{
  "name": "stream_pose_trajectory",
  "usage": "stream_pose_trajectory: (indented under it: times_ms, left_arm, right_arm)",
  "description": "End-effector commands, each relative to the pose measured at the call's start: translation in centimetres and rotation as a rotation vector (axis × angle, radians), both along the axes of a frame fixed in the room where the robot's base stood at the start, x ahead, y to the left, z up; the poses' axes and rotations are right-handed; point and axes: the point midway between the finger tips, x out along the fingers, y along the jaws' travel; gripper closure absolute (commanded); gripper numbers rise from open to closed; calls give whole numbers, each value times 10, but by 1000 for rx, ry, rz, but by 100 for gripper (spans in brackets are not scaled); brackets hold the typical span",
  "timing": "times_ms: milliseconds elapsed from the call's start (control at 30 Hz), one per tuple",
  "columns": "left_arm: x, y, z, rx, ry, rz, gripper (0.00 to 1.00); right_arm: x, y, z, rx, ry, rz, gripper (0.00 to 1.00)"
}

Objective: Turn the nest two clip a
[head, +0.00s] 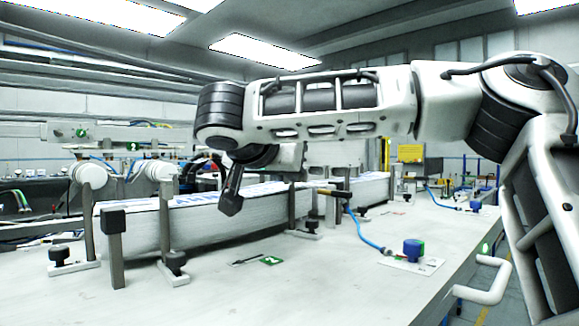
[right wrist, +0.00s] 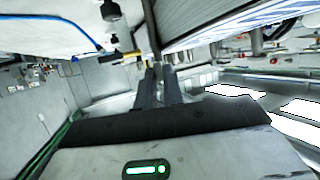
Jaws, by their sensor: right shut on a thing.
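My right gripper (head: 291,177) reaches in over the near stack of labels (head: 205,220) and is mostly hidden by my own arm in the head view. In the right wrist view, its dark fingers (right wrist: 159,68) are close together, shut at the end of a dark upright clip post (right wrist: 151,28). This appears to be the post (head: 291,208) at the stack's far front corner in the head view. The exact contact is too small to see. The label stack (right wrist: 225,22) lies close beside the post. My left gripper is not in view.
Other posts stand around the stack, one with a black cap (head: 113,220). Black knobs (head: 175,262) sit on small plates. A blue knob (head: 413,249) with a blue hose (head: 366,238) is at the right. The front tabletop is mostly clear.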

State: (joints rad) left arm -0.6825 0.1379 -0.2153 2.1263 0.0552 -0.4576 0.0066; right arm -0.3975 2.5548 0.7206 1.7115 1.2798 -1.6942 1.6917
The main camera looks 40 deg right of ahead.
Motion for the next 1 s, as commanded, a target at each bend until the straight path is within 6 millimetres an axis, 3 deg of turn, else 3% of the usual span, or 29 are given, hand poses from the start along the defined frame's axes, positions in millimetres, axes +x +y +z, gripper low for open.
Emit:
stream_pose_trajectory:
  times_ms: [400, 933, 967, 1000]
  left_arm:
    - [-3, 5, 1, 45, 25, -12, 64]
    - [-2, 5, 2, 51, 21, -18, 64]
    - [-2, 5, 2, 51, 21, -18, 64]
    - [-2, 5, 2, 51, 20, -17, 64]
  right_arm:
    - [7, 3, -1, 4, 6, -173, 100]
    - [7, 3, -2, 2, 6, -193, 100]
    - [7, 3, -2, 2, 6, -193, 83]
    - [7, 3, -2, 2, 6, -193, 72]
